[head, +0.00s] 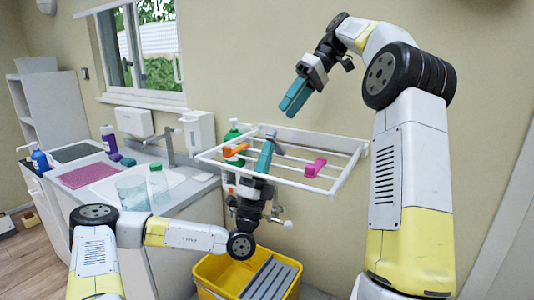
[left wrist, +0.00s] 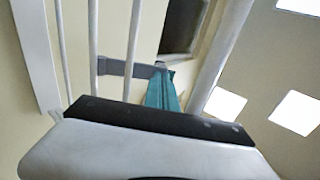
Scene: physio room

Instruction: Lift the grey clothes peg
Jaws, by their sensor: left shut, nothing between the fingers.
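The grey clothes peg (head: 272,134) is on the white drying rack (head: 340,185), at the tip of my left gripper and partly hidden by it. In the left wrist view the peg (left wrist: 115,67) lies across the white rods, its end close to the fingertips. My left gripper (head: 266,146) reaches up from below between the rods. Its teal fingers are shut with nothing between them. Whether they touch the peg, I cannot tell. My right gripper (head: 291,104) is above the rack, pointing down-left, its teal fingers together and empty.
An orange peg (head: 235,150) and a magenta peg (head: 315,168) are on the rack to either side. A yellow bucket (head: 210,272) stands below. The sink counter (head: 190,185) is at the left.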

